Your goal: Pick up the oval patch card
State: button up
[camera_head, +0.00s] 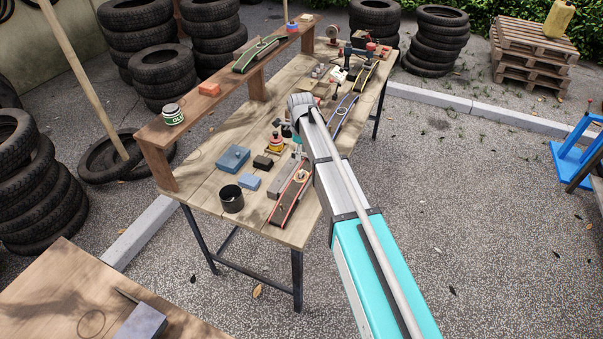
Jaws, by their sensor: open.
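My gripper (287,130) is small and dark at the far end of my arm, over the middle of the wooden workbench (205,180). It is open, and I see nothing held in it. My wrist and forearm hide part of the bench around it. I cannot single out the oval patch card with certainty. Several small items lie beyond and beside my wrist, too small to tell apart.
A red-edged tray (291,192), a black cup (231,199), a blue box (233,157) and a red-and-yellow item (276,144) crowd the near bench. Tyre stacks (434,40) stand behind.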

jog(key=shift+o, duration=0.6)
notch_tip(320, 180, up, 4)
jog(key=p, duration=0.3)
jog(key=shift+s+a+r, duration=0.1)
jog(key=shift+a+r, duration=0.05)
jog(key=shift+r, duration=0.05)
jog(key=shift+f, duration=0.15)
jog(key=b, duration=0.8)
send_over(301, 172)
notch_tip(301, 172, down, 8)
jog(key=shift+a+f, duration=0.1)
jog(key=shift+f, duration=0.15)
jog(key=shift+f+b, duration=0.15)
jog(key=shift+b, duration=0.15)
jog(key=f+b, duration=0.5)
jog(key=shift+w, duration=0.25)
jog(key=shift+r, duration=0.1)
jog(key=c, duration=0.8)
